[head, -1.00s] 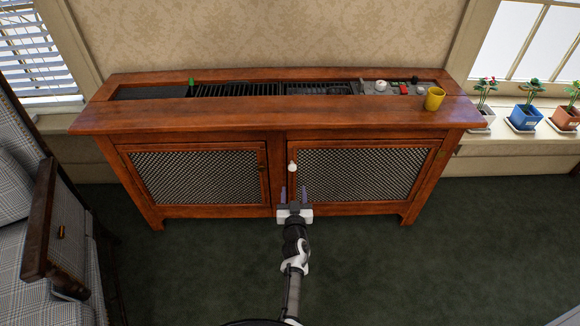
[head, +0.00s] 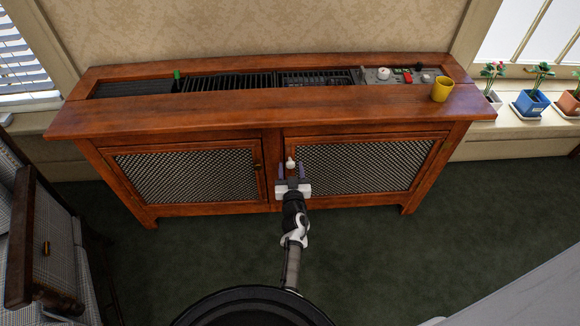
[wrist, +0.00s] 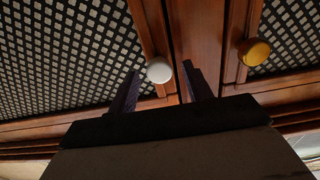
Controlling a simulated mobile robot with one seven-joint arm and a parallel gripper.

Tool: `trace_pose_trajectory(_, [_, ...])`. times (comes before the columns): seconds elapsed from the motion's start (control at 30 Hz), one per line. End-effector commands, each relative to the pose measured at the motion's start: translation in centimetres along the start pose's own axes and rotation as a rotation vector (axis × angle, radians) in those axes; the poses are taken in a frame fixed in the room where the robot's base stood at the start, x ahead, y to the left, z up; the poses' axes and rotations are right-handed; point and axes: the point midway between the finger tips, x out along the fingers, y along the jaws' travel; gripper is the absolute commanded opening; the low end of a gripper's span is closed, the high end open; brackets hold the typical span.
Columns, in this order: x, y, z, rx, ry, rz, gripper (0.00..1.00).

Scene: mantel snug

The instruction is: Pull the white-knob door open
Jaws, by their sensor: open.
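The white knob (head: 290,162) sits near the upper left corner of the right-hand lattice door (head: 365,168) of a wooden cabinet. That door looks shut. My gripper (head: 292,173) is open in front of the cabinet, pointing at the knob from below in the head view. In the wrist view, the white knob (wrist: 160,70) shows between the tips of my open gripper (wrist: 161,76). I see no finger touching it. Whether the tips reach past the knob cannot be told.
The left lattice door (head: 187,177) is shut and has a brass knob (wrist: 254,52). A yellow cup (head: 442,89) stands at the right end of the cabinet top. A plaid chair (head: 50,245) stands at the left. Green carpet (head: 200,255) lies free before the cabinet.

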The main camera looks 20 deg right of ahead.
Motion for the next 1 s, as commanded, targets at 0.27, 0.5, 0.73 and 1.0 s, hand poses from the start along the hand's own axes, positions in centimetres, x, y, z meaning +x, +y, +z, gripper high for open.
trace_pose_trajectory(0.27, [0.00,0.01,-0.01,0.000,0.000,0.000,0.38])
trace_pose_trajectory(0.5, [0.00,0.00,-0.01,0.000,0.000,0.000,0.07])
trace_pose_trajectory(0.73, [-0.01,0.02,-0.03,0.000,0.000,0.000,0.00])
trace_pose_trajectory(1.0, [-0.68,0.57,-0.24,-0.001,-0.001,-0.010,0.00])
